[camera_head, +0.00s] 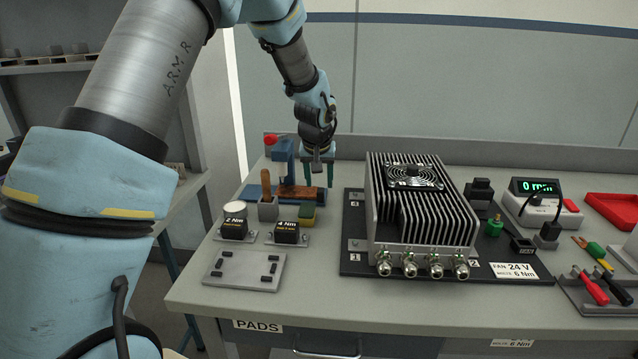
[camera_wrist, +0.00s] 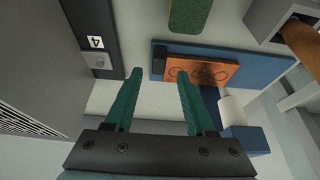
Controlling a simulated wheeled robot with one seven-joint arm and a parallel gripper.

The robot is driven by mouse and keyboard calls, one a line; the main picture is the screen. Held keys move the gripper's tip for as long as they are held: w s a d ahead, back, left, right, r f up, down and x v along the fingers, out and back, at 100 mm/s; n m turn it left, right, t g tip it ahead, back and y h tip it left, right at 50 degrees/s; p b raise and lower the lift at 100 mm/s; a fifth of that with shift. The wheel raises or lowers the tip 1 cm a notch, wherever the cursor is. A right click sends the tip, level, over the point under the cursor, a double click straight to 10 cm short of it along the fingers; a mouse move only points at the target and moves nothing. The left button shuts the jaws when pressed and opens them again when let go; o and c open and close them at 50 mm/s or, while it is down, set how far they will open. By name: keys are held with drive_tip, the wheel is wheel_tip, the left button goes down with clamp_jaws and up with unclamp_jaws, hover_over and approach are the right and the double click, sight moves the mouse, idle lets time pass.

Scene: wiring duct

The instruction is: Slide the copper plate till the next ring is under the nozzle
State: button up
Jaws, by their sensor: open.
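The copper plate (camera_wrist: 233,70) lies on a blue base (camera_wrist: 224,47), with several dark rings along it. It also shows in the head view (camera_head: 286,190), small and partly hidden. The white nozzle (camera_wrist: 232,108) is on the blue press (camera_head: 283,160), near the plate's right end in the wrist view. I cannot tell which ring is under it. My gripper (camera_wrist: 159,74) is open and empty, its teal fingers pointing toward the plate's left end. One fingertip overlaps the plate in the wrist view; contact cannot be told. In the head view my gripper (camera_head: 318,183) is beside the press.
A green sponge (camera_head: 307,215) and a grey holder (camera_head: 268,209) with a brown handle stand in front of the press. The finned heatsink (camera_head: 421,215) on its dark board is to the right. A grey plate with black pads (camera_head: 243,270) lies front left.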

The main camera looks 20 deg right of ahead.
drive_tip(key=shift+x, duration=1.45)
drive_tip(key=shift+s+d, duration=0.1)
clamp_jaws()
